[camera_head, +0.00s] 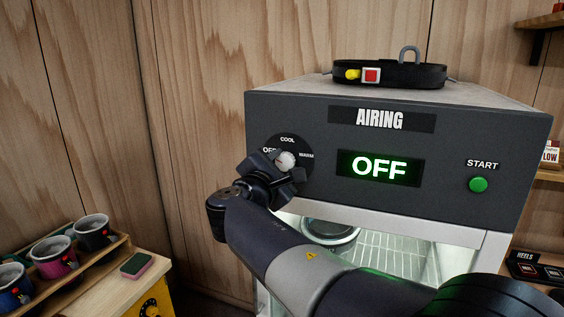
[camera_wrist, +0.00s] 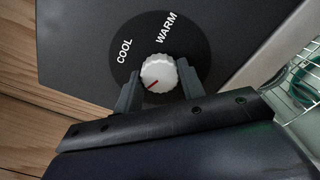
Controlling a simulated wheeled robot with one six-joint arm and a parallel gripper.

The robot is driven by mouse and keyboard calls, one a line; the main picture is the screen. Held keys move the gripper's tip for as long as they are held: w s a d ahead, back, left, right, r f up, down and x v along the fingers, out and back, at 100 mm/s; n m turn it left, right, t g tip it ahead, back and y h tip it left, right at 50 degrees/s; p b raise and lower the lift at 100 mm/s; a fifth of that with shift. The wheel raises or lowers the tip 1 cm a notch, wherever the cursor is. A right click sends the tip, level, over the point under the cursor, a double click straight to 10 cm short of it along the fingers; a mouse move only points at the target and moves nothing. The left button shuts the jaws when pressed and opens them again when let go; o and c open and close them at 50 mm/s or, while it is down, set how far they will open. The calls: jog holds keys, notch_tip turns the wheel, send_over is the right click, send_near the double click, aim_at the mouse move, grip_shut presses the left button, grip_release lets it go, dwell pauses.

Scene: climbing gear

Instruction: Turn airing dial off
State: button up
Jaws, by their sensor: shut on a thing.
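The airing dial (camera_head: 286,161) is a white ribbed knob on a round black plate marked OFF, COOL and WARM, on the dark front panel of the airing cabinet. The knob also shows in the wrist view (camera_wrist: 158,72), where its red pointer line points down and left, away from COOL and WARM; the OFF label is hidden there. My gripper (camera_wrist: 158,82) has its two fingers shut on the knob, one on each side. In the head view my gripper (camera_head: 283,170) covers the lower part of the dial. The green display (camera_head: 379,168) reads OFF.
A green START button (camera_head: 478,184) is at the panel's right. A black belt with a red buckle (camera_head: 388,73) lies on the cabinet top. A rack of mugs (camera_head: 65,262) stands at the lower left. A wire shelf (camera_head: 400,255) shows inside the cabinet below.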

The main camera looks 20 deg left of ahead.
jog(key=shift+f, duration=0.1)
dwell(0.3)
jog(key=o, duration=1)
jog(key=s+b, duration=0.1)
jog(key=s, duration=0.2)
jog(key=s+b, duration=0.1)
jog(key=s, duration=0.3)
jog(key=s+b, duration=0.1)
jog(key=s, duration=0.3)
jog(key=shift+a, duration=0.4)
jog(key=shift+w, duration=0.2)
jog(key=w+p, duration=0.1)
jog(key=w, duration=0.2)
jog(key=w+p, duration=0.1)
jog(key=w, duration=0.3)
jog(key=w+d+p, duration=0.1)
jog(key=w, duration=0.2)
jog(key=shift+w, duration=0.4)
jog(key=shift+s+a, duration=0.1)
jog(key=shift+s, duration=0.05)
